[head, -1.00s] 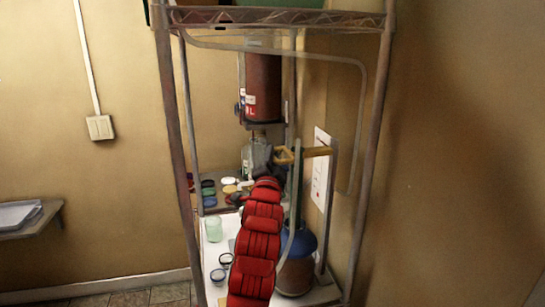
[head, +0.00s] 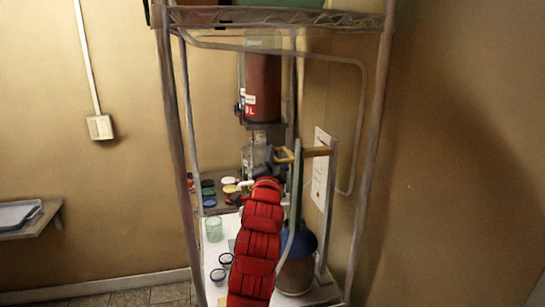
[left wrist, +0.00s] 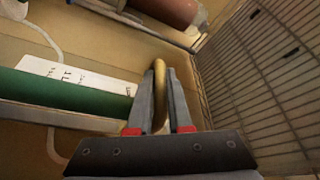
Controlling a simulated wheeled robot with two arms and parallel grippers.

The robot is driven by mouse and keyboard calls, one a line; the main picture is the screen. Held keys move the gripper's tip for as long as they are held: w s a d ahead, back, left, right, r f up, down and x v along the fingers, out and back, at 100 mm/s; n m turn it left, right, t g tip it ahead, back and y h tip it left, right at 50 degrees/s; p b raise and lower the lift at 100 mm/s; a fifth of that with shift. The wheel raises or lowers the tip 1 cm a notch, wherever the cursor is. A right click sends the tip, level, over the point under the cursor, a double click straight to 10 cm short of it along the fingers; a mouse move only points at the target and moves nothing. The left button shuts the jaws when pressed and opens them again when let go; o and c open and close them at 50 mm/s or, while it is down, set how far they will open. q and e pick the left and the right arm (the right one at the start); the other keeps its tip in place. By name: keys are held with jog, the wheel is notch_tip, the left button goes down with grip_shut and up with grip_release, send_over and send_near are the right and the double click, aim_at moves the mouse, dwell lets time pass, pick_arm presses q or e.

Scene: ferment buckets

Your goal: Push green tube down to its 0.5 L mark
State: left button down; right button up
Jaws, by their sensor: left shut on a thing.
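The green tube (left wrist: 70,98) crosses the left side of the left wrist view, in front of a white card with black marks (left wrist: 75,74). In the head view it appears as a slim grey-green upright (head: 297,190) above a blue-topped vessel (head: 298,245). My left gripper (left wrist: 160,75) is shut on a curved gold-brown piece (left wrist: 160,100), beside the tube's end in that view. In the head view my red left arm hides most of the gripper, near a gold-brown bar (head: 316,152). I cannot read which mark the tube stands at. My right gripper is out of view.
A dark red cylinder (head: 263,90) hangs above a glass bottle (head: 254,155). Coloured lids (head: 208,192), a green glass jar (head: 214,229) and small dark-rimmed cups (head: 218,275) stand on the rack's left side. Metal posts (head: 368,140) frame the workspace.

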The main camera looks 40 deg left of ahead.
pick_arm(q)
notch_tip(320, 180, down, 17)
jog(key=b, duration=1.1)
jog(key=shift+r, duration=0.1)
jog(key=c, duration=0.8)
grip_release()
jog(key=shift+c, duration=0.2)
jog(key=shift+s, duration=0.1)
